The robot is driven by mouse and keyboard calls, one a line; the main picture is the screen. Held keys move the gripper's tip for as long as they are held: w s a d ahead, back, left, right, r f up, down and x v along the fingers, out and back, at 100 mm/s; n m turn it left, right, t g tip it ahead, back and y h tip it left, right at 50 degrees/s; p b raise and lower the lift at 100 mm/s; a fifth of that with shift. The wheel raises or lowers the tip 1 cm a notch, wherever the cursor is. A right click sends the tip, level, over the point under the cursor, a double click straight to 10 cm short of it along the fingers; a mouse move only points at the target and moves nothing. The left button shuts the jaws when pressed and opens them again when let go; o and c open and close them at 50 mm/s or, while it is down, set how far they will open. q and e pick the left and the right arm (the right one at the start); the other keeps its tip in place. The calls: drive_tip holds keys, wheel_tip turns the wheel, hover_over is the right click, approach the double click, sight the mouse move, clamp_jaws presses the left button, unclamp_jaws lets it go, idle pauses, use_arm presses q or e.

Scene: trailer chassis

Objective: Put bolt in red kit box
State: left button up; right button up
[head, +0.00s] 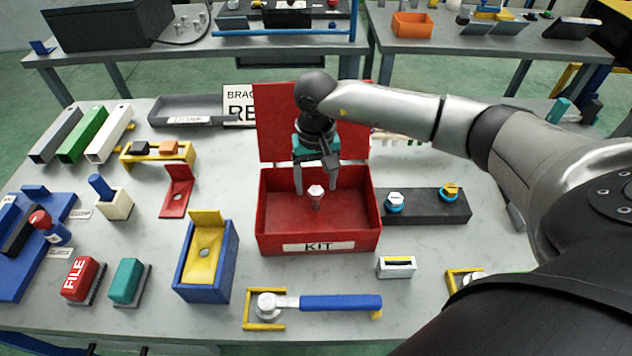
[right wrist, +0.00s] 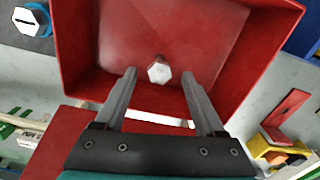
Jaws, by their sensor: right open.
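The red kit box (head: 281,215) stands on the bench with its lid raised at the back; its label reads KIT. My right gripper (head: 315,188) points down into the box from above, its two fingers apart. A bolt (head: 316,197) with a pale hexagonal head and a reddish shank is upright between the fingertips, within the box walls. In the right wrist view the bolt head (right wrist: 159,72) lies between the fingertips with a gap on both sides. I cannot tell whether the bolt touches the box floor. My left gripper is out of view.
A dark block (head: 430,207) with two blue-ringed bolts stands right of the box. A blue box with a yellow flap (head: 205,262) stands at its left. A blue-handled wrench (head: 330,302) lies in front. Bare bench top shows between these things.

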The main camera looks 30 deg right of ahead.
sight(316, 190)
wheel_tip(316, 190, up, 11)
drive_tip(key=shift+r, duration=0.15)
